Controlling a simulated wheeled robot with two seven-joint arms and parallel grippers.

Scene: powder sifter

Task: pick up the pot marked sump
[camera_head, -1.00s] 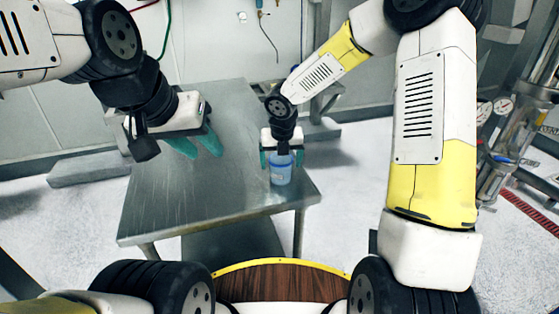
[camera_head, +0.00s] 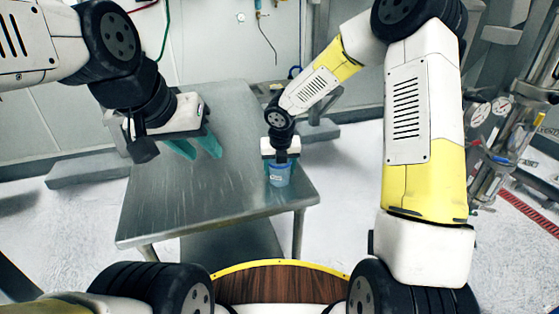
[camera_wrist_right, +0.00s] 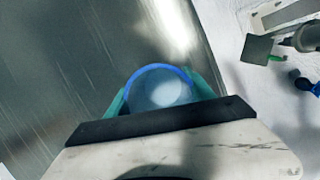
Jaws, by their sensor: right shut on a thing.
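A small blue pot (camera_head: 280,176) with a pale label is at the near right corner of the steel table in the head view. The label is too small to read. My right gripper (camera_head: 280,160) points down and is shut on the pot, its green fingers on either side of it. In the right wrist view the pot (camera_wrist_right: 162,88) shows its round blue rim between the two fingers. I cannot tell whether the pot's base touches the table. My left gripper (camera_head: 196,148) is open and empty, above the table's left part.
The steel table (camera_head: 165,205) has a bare top apart from the pot. Pipework with gauges (camera_head: 490,112) stands on the right. A red floor grating (camera_head: 528,215) lies at the far right. A wall and hoses are behind the table.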

